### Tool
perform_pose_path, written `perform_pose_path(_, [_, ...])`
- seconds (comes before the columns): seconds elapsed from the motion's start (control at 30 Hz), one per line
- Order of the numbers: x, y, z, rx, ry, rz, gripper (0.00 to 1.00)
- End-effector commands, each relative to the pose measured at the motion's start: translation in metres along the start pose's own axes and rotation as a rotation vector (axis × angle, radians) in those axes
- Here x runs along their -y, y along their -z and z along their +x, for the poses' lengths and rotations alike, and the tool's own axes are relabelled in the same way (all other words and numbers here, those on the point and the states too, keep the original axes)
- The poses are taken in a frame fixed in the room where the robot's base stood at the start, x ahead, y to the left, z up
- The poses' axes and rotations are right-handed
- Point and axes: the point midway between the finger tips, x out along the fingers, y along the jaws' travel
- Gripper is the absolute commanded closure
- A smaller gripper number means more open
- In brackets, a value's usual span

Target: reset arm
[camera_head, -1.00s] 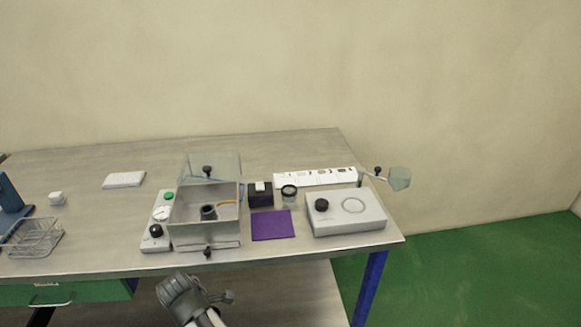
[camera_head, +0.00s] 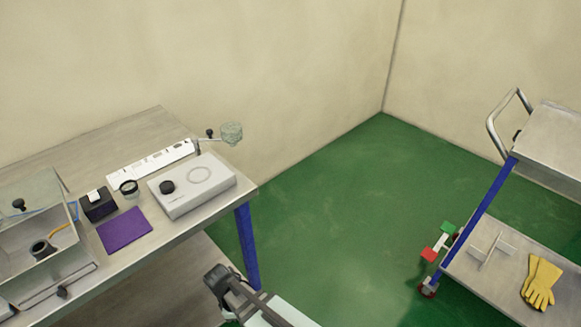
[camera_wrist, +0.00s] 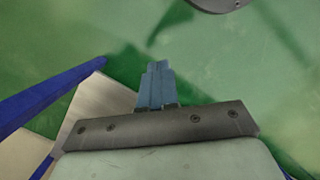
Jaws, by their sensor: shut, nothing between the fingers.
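My gripper (camera_wrist: 157,68) shows in the wrist view with its two blue-grey fingers together and nothing between them. It points down over the green floor, clear of the workbench. In the head view a dark part of my arm shows at the bottom, just in front of the bench's right end; the fingers cannot be made out there.
The workbench (camera_head: 140,125) holds a clear-lidded box (camera_head: 40,235), a black block (camera_head: 97,205), a small jar (camera_head: 129,188), a purple mat (camera_head: 124,230) and a white device (camera_head: 195,187). A trolley (camera_head: 560,140) with yellow gloves (camera_head: 541,282) stands right; green floor (camera_head: 340,210) lies between.

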Motion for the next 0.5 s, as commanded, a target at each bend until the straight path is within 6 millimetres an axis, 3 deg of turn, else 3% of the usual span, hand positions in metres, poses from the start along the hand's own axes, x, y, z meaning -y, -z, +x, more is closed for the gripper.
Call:
perform_pose_path(0.03, [-0.004, -0.017, 0.013, 0.003, 0.022, 0.058, 1.0])
perform_pose_path(0.23, [-0.012, -0.069, 0.057, 0.012, 0.098, 0.28, 1.0])
perform_pose_path(0.5, [-0.005, -0.136, 0.113, 0.031, 0.203, 0.577, 1.0])
